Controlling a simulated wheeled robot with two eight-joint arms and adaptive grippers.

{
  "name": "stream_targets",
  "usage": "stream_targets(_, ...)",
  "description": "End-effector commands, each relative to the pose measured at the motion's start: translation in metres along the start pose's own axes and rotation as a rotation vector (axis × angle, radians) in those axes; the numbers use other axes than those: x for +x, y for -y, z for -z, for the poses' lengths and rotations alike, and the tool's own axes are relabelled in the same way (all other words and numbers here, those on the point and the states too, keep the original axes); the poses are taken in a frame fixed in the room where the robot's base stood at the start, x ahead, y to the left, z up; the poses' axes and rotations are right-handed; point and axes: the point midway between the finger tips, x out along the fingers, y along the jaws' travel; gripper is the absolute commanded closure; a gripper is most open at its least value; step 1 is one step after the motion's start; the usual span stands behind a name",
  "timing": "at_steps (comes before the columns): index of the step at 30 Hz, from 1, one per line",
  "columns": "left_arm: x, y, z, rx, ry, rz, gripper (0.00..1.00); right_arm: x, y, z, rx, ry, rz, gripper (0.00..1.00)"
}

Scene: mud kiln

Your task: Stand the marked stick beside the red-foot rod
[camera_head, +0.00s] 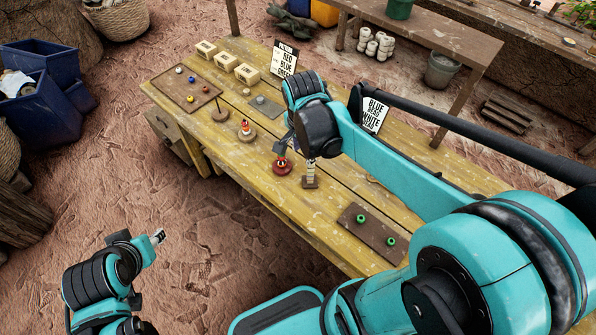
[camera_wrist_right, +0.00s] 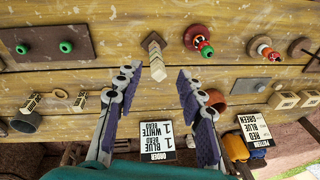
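The pale marked stick (camera_head: 310,171) stands upright on a small brown square foot, just right of the red-foot rod (camera_head: 282,166). The rod has a round red foot and carries beads. In the right wrist view the stick (camera_wrist_right: 157,68) points toward the camera, and the red-foot rod (camera_wrist_right: 202,42) is to its right, apart from it. My right gripper (camera_wrist_right: 157,76) is open, a finger on each side of the stick's top with gaps visible. In the head view it is partly hidden by its own arm. My left gripper (camera_head: 158,237) is off the table at lower left; its finger opening is unclear.
A wooden-foot beaded rod (camera_head: 246,131) and a bare rod (camera_head: 220,114) stand farther left. A brown board (camera_head: 393,228) with green beads lies near right. A bead tray (camera_head: 173,81), wooden blocks (camera_head: 247,74) and cards (camera_head: 284,60) are farther back.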

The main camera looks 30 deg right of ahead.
Motion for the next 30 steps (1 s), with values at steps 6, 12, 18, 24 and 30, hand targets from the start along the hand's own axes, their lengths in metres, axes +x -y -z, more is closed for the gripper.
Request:
stream_targets(6, 0.0, 0.0, 0.0, 0.0, 0.0, 0.0, 0.6, -0.031, -0.036, -0.043, -0.682, -0.094, 0.231, 0.61)
stream_targets(12, 0.0, 0.0, 0.0, 0.0, 0.0, 0.0, 0.6, -0.038, -0.057, -0.067, -1.136, -0.243, 0.358, 0.61)
stream_targets(18, 0.0, 0.0, 0.0, 0.0, 0.0, 0.0, 0.6, -0.038, -0.063, -0.075, -1.305, -0.319, 0.394, 0.61)
stream_targets(24, 0.0, 0.0, 0.0, 0.0, 0.0, 0.0, 0.6, -0.039, -0.063, -0.075, -1.314, -0.323, 0.395, 0.61)
stream_targets(30, 0.012, 0.0, -0.008, 0.0, 0.0, 0.0, 0.6, -0.025, -0.065, -0.077, -1.312, -0.321, 0.394, 0.61)
